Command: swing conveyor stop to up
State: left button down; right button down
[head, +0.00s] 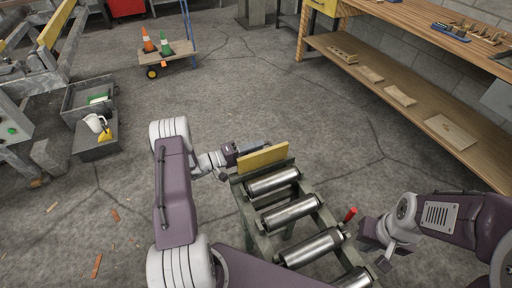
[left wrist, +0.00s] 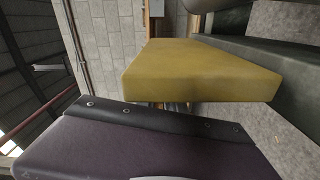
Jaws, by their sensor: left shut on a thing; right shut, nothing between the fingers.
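The conveyor stop, a yellow plate (head: 262,157), stands at the far end of the roller conveyor (head: 250,213), rising above the end beam. In the left wrist view the yellow plate (left wrist: 200,72) fills the middle, with its broad face and a thick edge showing. My left gripper (head: 251,147) is shut on the stop at its far side; its fingertips are mostly hidden. My right gripper (head: 372,243) is shut and empty at the conveyor's right side, close to a red handle (head: 350,215). I cannot tell if it touches the frame.
A wooden workbench with a lower shelf (head: 400,95) stands at the right. A cart with cones (head: 167,62) is at the back. Grey bins (head: 90,120) and machinery stand at the left. The floor beyond the conveyor is clear.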

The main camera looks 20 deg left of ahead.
pick_arm(q)
jog(key=shift+s+d+f, duration=0.15)
jog(key=shift+f, duration=0.1)
jog(key=c, duration=1.5)
grip_release()
jog(key=shift+r, duration=0.1)
jog(key=p+v, duration=0.1)
jog(key=v, duration=0.8)
